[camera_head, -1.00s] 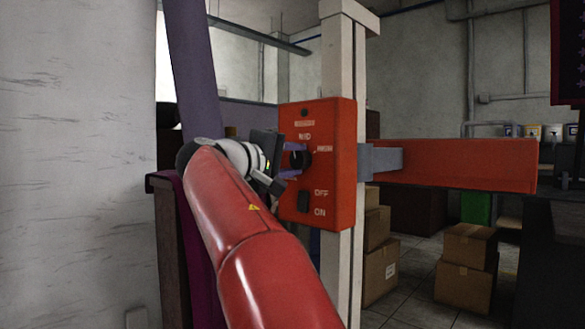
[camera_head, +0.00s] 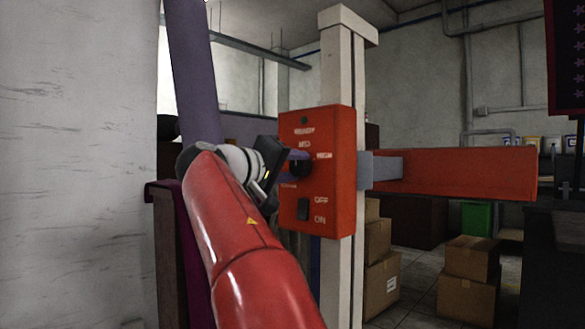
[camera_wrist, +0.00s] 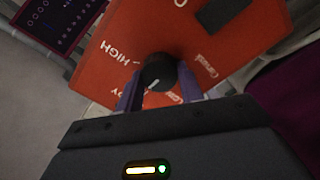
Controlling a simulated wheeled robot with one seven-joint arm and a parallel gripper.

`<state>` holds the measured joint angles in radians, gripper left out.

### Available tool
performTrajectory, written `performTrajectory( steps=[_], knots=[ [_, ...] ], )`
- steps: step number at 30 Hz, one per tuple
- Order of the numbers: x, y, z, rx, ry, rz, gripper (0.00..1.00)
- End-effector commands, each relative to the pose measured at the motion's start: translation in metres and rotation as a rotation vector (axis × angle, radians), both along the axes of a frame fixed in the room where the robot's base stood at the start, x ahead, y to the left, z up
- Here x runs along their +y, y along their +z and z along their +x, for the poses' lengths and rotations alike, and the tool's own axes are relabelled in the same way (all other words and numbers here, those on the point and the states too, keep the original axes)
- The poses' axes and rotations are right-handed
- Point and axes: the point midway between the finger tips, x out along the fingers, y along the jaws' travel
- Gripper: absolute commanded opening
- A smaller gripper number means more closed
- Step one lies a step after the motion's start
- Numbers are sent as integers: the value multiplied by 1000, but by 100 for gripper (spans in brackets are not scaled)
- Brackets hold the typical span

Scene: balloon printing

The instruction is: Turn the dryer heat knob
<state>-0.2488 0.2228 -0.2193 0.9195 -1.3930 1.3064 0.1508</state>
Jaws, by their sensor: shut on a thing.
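The dryer's red control box (camera_head: 330,190) is fixed to a white post, with a black heat knob (camera_head: 304,168) on its face and a dark OFF/ON switch (camera_head: 303,209) below. My gripper (camera_head: 297,168) is at the knob, its purple fingers on either side of it. In the wrist view the fingers of my gripper (camera_wrist: 158,92) are shut on the round black knob (camera_wrist: 160,72), which has a white pointer mark. The word HIGH shows to the left of the knob there; other labels are partly hidden by the fingers.
A red arm panel (camera_head: 455,174) extends right from the post (camera_head: 343,70). Cardboard boxes (camera_head: 468,275) and a green bin (camera_head: 476,217) stand behind at right. A white wall (camera_head: 75,160) is close at left.

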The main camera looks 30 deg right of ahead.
Motion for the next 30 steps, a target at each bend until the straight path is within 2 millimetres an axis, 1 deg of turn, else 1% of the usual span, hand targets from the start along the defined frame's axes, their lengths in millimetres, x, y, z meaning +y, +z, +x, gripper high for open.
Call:
performTrajectory(
  steps=[4,5,9,17,20,23,30],
  knots=[
    [0,-2,0,3,-2,4,14],
    [0,-2,0,3,-2,4,40],
    [0,-1,0,3,-1,2,58],
    [0,-1,0,2,0,1,59],
    [5,-1,-1,2,2,0,59],
    [18,-1,-6,2,3,1,59],
    [57,-1,-19,3,4,1,59]
  ],
)
